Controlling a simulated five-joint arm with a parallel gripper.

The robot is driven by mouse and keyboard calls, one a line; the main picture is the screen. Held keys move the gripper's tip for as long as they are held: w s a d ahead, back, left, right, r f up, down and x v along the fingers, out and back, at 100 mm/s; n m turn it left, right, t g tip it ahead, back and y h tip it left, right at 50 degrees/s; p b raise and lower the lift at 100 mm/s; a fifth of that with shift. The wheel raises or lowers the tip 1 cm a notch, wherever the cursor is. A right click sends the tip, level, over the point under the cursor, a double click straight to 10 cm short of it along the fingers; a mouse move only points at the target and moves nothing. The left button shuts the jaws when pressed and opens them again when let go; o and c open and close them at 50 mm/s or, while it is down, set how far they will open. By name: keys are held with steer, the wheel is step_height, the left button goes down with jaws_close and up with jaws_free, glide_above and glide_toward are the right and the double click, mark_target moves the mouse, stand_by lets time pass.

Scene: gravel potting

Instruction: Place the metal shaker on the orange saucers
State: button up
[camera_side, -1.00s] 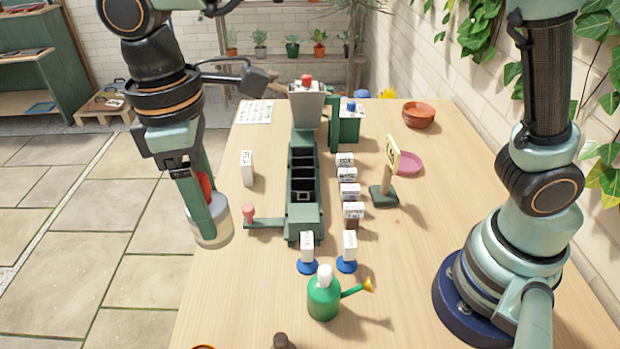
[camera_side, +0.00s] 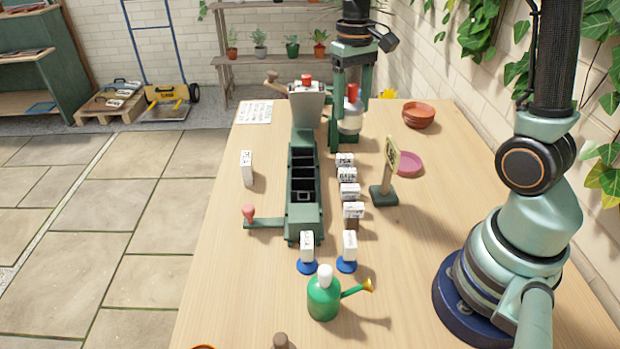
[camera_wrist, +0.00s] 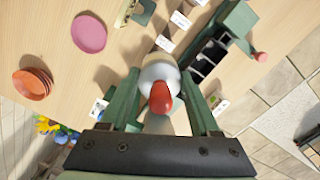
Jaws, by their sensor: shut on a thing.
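The metal shaker (camera_side: 350,122) is a pale round can with a red knob on top. My gripper (camera_side: 349,104) is shut on it and holds it upright near the back of the table, above or in front of the green box there. In the wrist view the shaker (camera_wrist: 157,70) sits between the two green fingers of my gripper (camera_wrist: 162,85). The orange saucers (camera_side: 419,115) are a small stack at the back right, apart from the shaker. They also show at the left of the wrist view (camera_wrist: 33,83).
A pink saucer (camera_side: 407,163) and a sign on a green stand (camera_side: 384,194) are right of centre. A row of small white-labelled blocks (camera_side: 349,190) runs beside the green divided machine (camera_side: 303,195). A green watering can (camera_side: 323,297) stands in front. The table right of the saucers is clear.

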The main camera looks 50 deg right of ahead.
steer(key=w+d+m, duration=0.3)
steer(key=d+m, duration=0.7)
steer(key=m+t, duration=0.1)
steer(key=m, duration=2.5)
glide_above(413, 114)
step_height(413, 114, down, 6)
steer(key=shift+h, duration=0.3)
steer(key=shift+w+f, duration=0.1)
steer(key=shift+f, duration=2.35)
steer(key=shift+f, duration=0.1)
steer(key=o, duration=1.5)
steer(key=shift+c, duration=0.2)
